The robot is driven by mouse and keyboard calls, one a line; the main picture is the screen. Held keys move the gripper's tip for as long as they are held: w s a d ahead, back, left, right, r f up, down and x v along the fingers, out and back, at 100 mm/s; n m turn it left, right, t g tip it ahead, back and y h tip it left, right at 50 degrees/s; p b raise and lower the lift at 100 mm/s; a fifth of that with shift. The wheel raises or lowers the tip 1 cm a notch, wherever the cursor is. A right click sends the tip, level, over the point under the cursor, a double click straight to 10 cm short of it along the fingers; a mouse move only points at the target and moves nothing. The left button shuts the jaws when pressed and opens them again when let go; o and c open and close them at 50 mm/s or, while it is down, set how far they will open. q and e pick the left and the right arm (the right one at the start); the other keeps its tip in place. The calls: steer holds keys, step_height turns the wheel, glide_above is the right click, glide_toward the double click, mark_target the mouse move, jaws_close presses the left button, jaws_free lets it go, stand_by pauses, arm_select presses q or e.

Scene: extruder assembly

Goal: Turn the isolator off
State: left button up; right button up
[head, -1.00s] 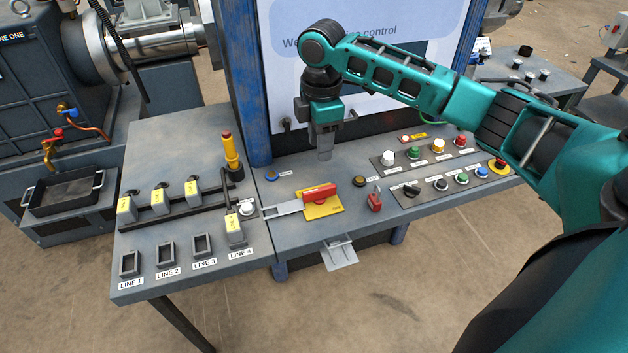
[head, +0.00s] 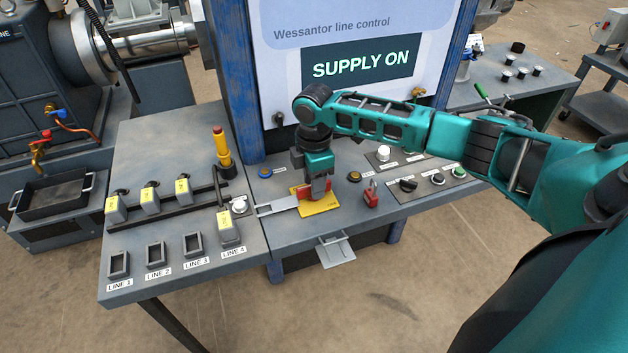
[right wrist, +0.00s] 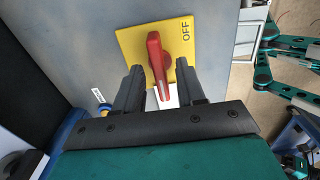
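The isolator is a red handle (right wrist: 157,60) on a yellow plate (right wrist: 129,43) marked OFF at the right in the right wrist view. The handle lies across the plate, beside the OFF word. The screen (head: 360,63) reads SUPPLY ON. My left gripper does not show.
A grey slide (head: 277,207) lies left of the plate. A red padlock (head: 371,194) stands just right of it. A yellow-and-red post (head: 223,150) and the line plugs (head: 151,199) stand on the left. Buttons and knobs (head: 437,179) are on the right panel.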

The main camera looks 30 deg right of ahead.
steer(key=shift+c, duration=0.3)
jaws_close()
stand_by(0.3)
